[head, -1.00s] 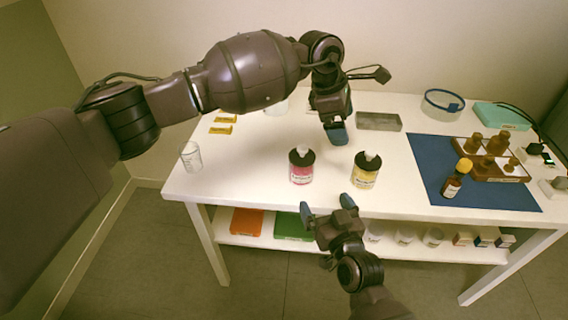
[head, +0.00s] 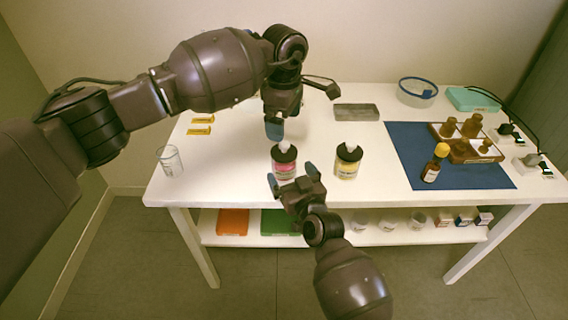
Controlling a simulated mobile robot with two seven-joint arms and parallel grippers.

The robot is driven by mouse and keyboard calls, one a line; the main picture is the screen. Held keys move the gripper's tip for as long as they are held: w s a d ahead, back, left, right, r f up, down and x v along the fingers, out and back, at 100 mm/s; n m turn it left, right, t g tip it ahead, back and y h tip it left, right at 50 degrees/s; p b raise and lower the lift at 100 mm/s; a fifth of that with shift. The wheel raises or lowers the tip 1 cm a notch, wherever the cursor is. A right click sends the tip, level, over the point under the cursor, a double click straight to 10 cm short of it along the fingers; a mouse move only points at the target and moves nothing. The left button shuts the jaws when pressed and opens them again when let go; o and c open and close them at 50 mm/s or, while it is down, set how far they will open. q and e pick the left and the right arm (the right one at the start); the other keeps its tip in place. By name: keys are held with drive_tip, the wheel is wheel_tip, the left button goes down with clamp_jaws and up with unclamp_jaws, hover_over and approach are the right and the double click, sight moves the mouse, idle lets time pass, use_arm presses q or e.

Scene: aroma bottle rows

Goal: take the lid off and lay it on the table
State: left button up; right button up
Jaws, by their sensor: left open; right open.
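Two bottles with black lids and white knobs stand upright on the white table (head: 230,165). One holds pink contents (head: 284,168), with its black lid (head: 284,152) on. The other, to its right, holds yellow contents (head: 346,169), with its black lid (head: 349,152) on. My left gripper (head: 274,128) is open and empty, pointing down just behind the pink bottle. My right gripper (head: 291,177) is open and empty at the table's front edge, its fingertips close in front of the pink bottle. I cannot tell whether they touch it.
A glass beaker (head: 170,160) and yellow labels (head: 201,120) are at the left. A grey tray (head: 356,111) lies behind. A blue mat (head: 405,160) at the right carries an amber bottle (head: 434,165) and a wooden rack (head: 462,150). The front left of the table is free.

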sight(289, 170)
drive_tip(key=shift+x, duration=1.65)
